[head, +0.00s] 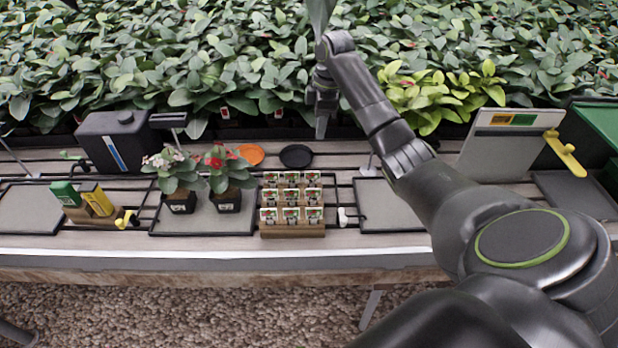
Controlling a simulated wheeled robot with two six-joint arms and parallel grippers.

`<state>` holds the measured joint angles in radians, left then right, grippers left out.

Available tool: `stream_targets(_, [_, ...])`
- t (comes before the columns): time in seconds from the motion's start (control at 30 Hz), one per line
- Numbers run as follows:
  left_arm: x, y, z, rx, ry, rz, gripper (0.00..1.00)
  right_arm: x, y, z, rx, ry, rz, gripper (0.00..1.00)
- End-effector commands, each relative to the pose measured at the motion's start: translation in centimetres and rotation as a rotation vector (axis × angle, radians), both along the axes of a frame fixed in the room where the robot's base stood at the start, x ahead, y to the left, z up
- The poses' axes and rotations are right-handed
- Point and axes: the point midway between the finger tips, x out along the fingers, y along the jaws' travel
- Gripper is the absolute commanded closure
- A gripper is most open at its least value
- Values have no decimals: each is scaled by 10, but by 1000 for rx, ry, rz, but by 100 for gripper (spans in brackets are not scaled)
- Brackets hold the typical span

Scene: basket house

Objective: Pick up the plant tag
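Several small plant tags (291,196) with plant pictures stand in rows in a stepped wooden rack (292,233) at the middle of the bench. My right gripper (321,122) hangs above and behind the rack, in front of the leafy plants, apart from the tags. It is seen nearly edge-on and I cannot tell whether its fingers are open or shut. No tag shows in it. My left gripper is not in view.
Two potted flowers (228,198) stand just left of the rack. Orange and black saucers (296,156) lie behind it. A black canister (118,143), a box holder (93,206) and an upright panel (503,147) are farther out. Dense foliage (200,60) fills the back.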

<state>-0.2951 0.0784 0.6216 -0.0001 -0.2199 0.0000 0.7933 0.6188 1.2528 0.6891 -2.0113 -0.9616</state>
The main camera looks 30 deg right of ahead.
Motion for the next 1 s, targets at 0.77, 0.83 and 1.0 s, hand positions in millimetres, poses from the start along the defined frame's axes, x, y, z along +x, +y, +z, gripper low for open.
stream_targets(0.77, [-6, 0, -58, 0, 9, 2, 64, 6, 11, -106, 1, 3, -2, 69])
stream_targets(0.83, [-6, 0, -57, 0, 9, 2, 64, 6, 12, -113, 1, 2, -2, 69])
stream_targets(1.0, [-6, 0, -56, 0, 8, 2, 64, 7, 13, -124, 1, 2, -2, 69])
